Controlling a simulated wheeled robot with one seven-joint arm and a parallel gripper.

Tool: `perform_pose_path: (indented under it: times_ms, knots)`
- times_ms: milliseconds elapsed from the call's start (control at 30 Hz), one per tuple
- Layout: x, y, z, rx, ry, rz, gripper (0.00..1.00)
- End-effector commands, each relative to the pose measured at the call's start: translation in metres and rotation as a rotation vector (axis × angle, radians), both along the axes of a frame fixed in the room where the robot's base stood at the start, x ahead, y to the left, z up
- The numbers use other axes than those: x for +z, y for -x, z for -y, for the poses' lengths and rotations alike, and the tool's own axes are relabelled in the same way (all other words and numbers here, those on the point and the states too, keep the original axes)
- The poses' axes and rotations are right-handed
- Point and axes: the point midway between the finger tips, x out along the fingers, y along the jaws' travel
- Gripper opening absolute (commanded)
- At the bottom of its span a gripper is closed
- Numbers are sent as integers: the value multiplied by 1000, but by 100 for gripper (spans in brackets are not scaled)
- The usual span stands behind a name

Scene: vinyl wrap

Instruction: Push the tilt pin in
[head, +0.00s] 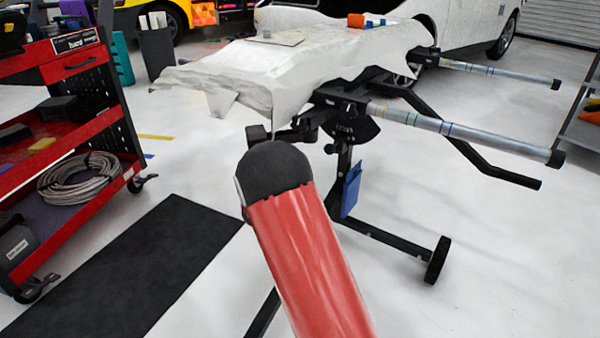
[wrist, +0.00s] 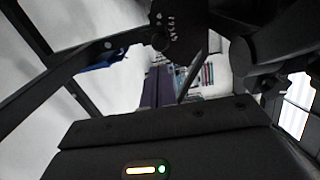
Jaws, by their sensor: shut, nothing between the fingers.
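The black stand (head: 345,160) holds a panel under draped white wrap (head: 270,75) in the head view. Its tilt plate (head: 352,130), dark with small white marks, is under the panel. The same plate (wrist: 172,25) shows at the top of the wrist view, with holes and white numbers. A small round dark end (wrist: 160,42) sits at the plate; I cannot tell whether it is the tilt pin or how far in it is. My gripper (wrist: 160,130) shows as a dark housing with lights, below the plate in that view; it is shut and empty. Its fingertips are not clear.
My red arm covers the middle front of the head view. A red tool cart (head: 75,150) stands left, beside a black mat (head: 130,270).

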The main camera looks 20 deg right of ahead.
Motion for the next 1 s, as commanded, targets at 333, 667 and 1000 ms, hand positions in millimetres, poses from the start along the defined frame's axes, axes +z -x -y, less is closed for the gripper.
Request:
perform_pose_path:
  times_ms: [333,667,1000]
  knots:
    - [0,-43,61,-1,2,-1,0]
    - [0,-60,83,2,0,-2,0]
    - [0,-61,84,2,0,-2,0]
